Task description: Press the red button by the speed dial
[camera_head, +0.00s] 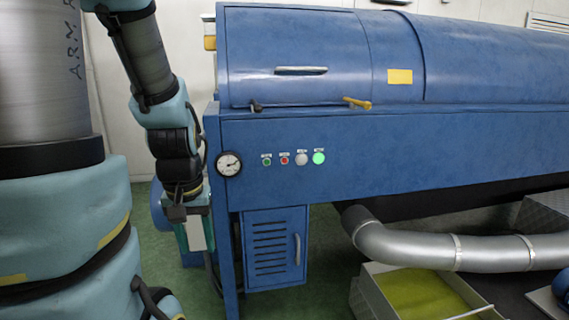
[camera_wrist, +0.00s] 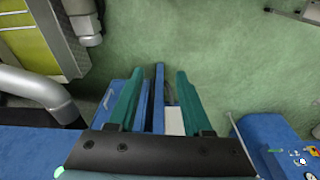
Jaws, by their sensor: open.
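The red button (camera_head: 284,159) is a small round button on the blue front panel of the machine. A green button (camera_head: 267,160) is to its left. A pale round knob (camera_head: 301,158), which looks like the speed dial, is just to its right. My gripper (camera_head: 195,235) hangs pointing down, to the left of the panel and lower than the button row, apart from the button. In the wrist view my gripper (camera_wrist: 159,72) shows two green fingers spread apart, pointing toward the floor. I cannot make out the red button in the wrist view.
A gauge (camera_head: 229,163) sits at the panel's left end, and a lit green lamp (camera_head: 319,156) right of the knob. Below are a vented blue cabinet (camera_head: 275,250), a silver pipe (camera_head: 430,248) and a crate (camera_head: 362,300) with yellow-green contents.

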